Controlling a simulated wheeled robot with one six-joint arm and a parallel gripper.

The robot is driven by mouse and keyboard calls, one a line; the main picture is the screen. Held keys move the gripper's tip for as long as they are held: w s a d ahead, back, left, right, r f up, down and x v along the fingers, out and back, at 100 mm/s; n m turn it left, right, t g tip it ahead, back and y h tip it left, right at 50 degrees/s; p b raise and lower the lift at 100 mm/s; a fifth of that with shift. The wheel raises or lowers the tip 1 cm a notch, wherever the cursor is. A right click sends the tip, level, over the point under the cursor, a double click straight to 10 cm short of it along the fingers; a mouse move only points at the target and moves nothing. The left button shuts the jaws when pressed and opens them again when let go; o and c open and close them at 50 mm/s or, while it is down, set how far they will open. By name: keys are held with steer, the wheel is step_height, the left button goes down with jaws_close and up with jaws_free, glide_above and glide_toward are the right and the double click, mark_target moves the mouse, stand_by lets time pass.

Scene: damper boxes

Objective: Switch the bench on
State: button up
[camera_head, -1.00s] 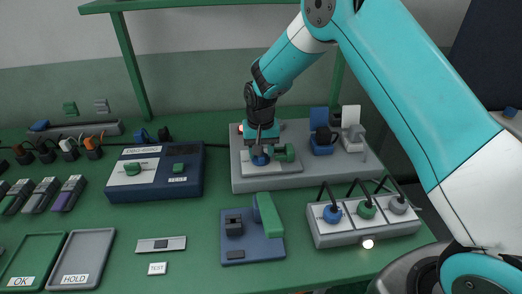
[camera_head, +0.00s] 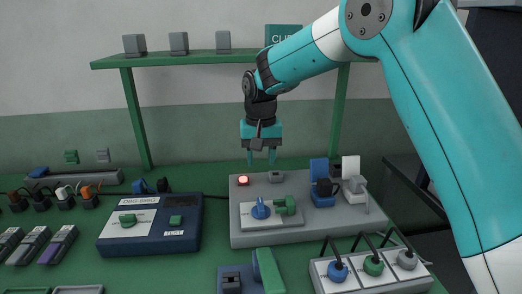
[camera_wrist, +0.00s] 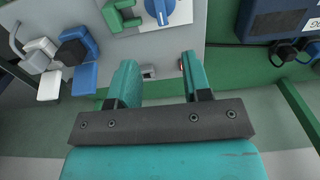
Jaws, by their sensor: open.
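The grey bench unit (camera_head: 300,236) stands at the back of the green table. A white plate on it carries a blue knob (camera_head: 261,209) and a green handle (camera_head: 286,205). Behind the plate are a brightly lit red lamp (camera_head: 243,180) and a small grey part (camera_head: 276,176). My gripper (camera_head: 261,158) is open and empty, pointing down above the back of the unit, apart from it. In the wrist view, the open fingers (camera_wrist: 160,82) have the small grey part between them. The blue knob (camera_wrist: 168,10) is at the top edge, and one finger partly hides the lamp.
A blue-and-white box (camera_head: 150,226) with a green knob stands to the left. Blue and white connector parts (camera_head: 322,185) stand right of the knobs. A green shelf (camera_head: 190,58) spans the back.

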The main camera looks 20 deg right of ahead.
steer(key=shift+r, duration=1.25)
steer(key=s+a+r+n+y, duration=0.2)
steer(key=s+n, duration=0.2)
steer(key=s, duration=1.2)
steer(key=s+a+r+n+y, duration=0.1)
steer(key=s+n, duration=0.4)
steer(key=s, duration=1.2)
steer(key=shift+a+r+n+y, duration=0.3)
steer(key=shift+a+r+y, duration=0.05)
steer(key=shift+a+y, duration=0.3)
